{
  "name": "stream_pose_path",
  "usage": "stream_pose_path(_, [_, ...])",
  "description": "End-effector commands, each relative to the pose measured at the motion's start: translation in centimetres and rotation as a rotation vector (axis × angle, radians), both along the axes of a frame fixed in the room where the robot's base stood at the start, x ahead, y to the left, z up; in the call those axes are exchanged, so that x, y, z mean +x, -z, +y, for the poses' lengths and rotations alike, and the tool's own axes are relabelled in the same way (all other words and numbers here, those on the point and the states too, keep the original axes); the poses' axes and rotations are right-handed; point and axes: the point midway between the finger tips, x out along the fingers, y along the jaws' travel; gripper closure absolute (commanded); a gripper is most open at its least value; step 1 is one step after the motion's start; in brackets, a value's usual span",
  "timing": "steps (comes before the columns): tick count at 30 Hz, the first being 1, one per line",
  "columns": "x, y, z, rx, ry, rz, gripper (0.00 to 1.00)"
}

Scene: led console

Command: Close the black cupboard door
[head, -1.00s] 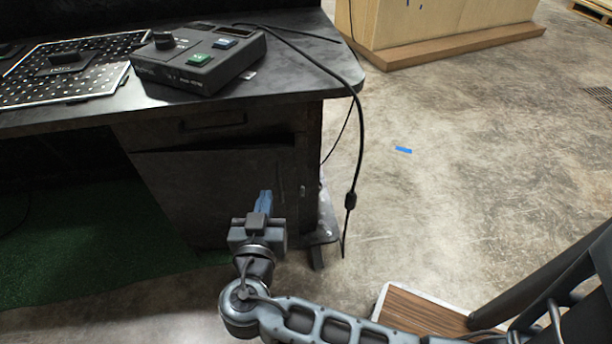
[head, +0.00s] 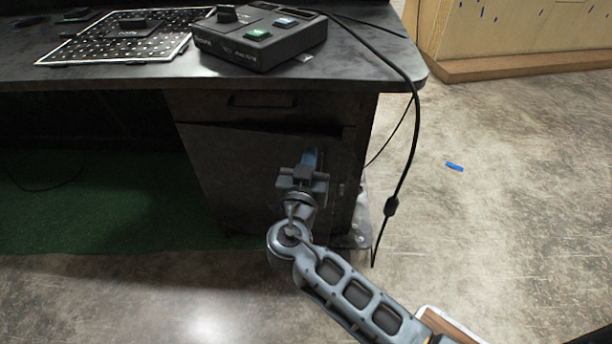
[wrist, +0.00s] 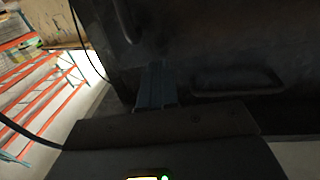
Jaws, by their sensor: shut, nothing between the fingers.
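The black cupboard door (head: 235,170) is under the right end of the desk, below a drawer (head: 262,103). A dark slanted gap shows along its top edge, so it looks slightly ajar. My gripper (head: 312,160) is shut and empty, with its blue fingers pointing at the right part of the door. The gripper hides part of the door, and I cannot tell whether the tips touch it. In the wrist view the shut fingers (wrist: 156,85) lie against a dark surface, beside a recessed handle (wrist: 237,82).
The black desk top (head: 370,65) overhangs the cupboard and carries a control box (head: 262,38) and a perforated panel (head: 125,35). A black cable (head: 407,150) hangs at the desk's right end. Concrete floor to the right is largely open, with a wooden structure (head: 515,35) behind.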

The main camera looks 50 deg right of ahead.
Motion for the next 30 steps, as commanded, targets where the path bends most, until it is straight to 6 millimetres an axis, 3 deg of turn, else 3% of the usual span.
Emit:
stream_pose_path(6, [1.1, 0.0, -1.9, -0.001, 0.002, 0.0, 1.0])
stream_pose_path(20, [1.3, 0.0, -2.3, -0.001, 0.001, 0.001, 1.0])
stream_pose_path(30, [2.5, 0.2, -4.7, -0.002, 0.001, -0.001, 1.0])
